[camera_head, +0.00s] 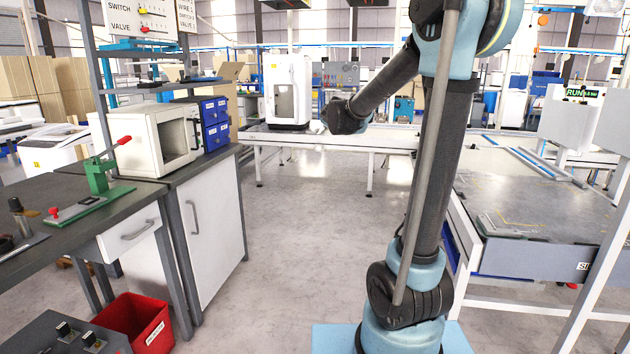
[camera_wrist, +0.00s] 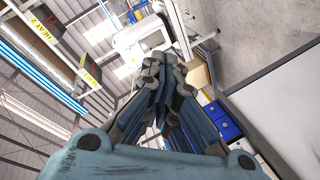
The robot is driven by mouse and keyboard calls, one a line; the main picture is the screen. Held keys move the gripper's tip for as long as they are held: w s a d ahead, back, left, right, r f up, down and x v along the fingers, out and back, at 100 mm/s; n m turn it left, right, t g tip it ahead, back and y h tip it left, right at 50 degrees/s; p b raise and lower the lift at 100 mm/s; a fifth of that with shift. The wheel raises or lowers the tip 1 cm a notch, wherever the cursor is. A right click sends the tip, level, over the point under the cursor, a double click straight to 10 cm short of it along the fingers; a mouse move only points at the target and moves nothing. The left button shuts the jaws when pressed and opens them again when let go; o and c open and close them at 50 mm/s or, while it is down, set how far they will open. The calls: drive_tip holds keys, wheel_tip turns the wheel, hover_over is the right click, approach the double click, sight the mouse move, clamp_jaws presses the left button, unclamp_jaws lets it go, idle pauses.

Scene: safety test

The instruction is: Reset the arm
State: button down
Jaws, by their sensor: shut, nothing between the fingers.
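My arm (camera_head: 432,170) rises from its light blue base at the right of centre in the head view. Its upper part bends down and left to a dark end (camera_head: 345,117) in mid-air, in front of the far bench. My gripper's fingers cannot be made out clearly there. In the wrist view my gripper (camera_wrist: 163,75) shows large in the middle, its dark and blue fingers drawn together at the tips. Nothing is held between them.
A workbench (camera_head: 215,180) on the left carries a white open-fronted box (camera_head: 150,140), blue drawers (camera_head: 210,122) and a green lever device (camera_head: 98,178). A red bin (camera_head: 135,322) stands on the floor. A grey-topped table (camera_head: 540,205) is at right. The middle floor is clear.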

drive_tip(key=s+d+f+m+g+h, duration=0.1)
drive_tip(key=s+d+f+m+g, duration=0.1)
drive_tip(key=s+d+f, duration=0.4)
drive_tip(key=s+d+f+m+g+h, duration=0.1)
drive_tip(key=s+d+f+m+g, duration=0.15)
drive_tip(key=s, duration=0.55)
drive_tip(key=s+d+f+m+g+h, duration=0.1)
drive_tip(key=s+d+f+m+g, duration=0.15)
drive_tip(key=s+d, duration=0.4)
drive_tip(key=s+f+m+g+y, duration=0.1)
drive_tip(key=s+f+g, duration=0.1)
drive_tip(key=s+f, duration=0.4)
drive_tip(key=s+a+f+m+g+y, duration=0.1)
drive_tip(key=s+f, duration=0.5)
drive_tip(key=s, duration=0.7)
drive_tip(key=s+a+f+m+g+y, duration=0.1)
drive_tip(key=s+f+g, duration=0.2)
drive_tip(key=s+f, duration=0.3)
drive_tip(key=s, duration=0.4)
drive_tip(key=shift+s, duration=0.2)
drive_tip(key=shift+a, duration=0.1)
drive_tip(key=shift+w+f, duration=0.15)
drive_tip(key=shift+w, duration=0.3)
drive_tip(key=shift+s, duration=0.1)
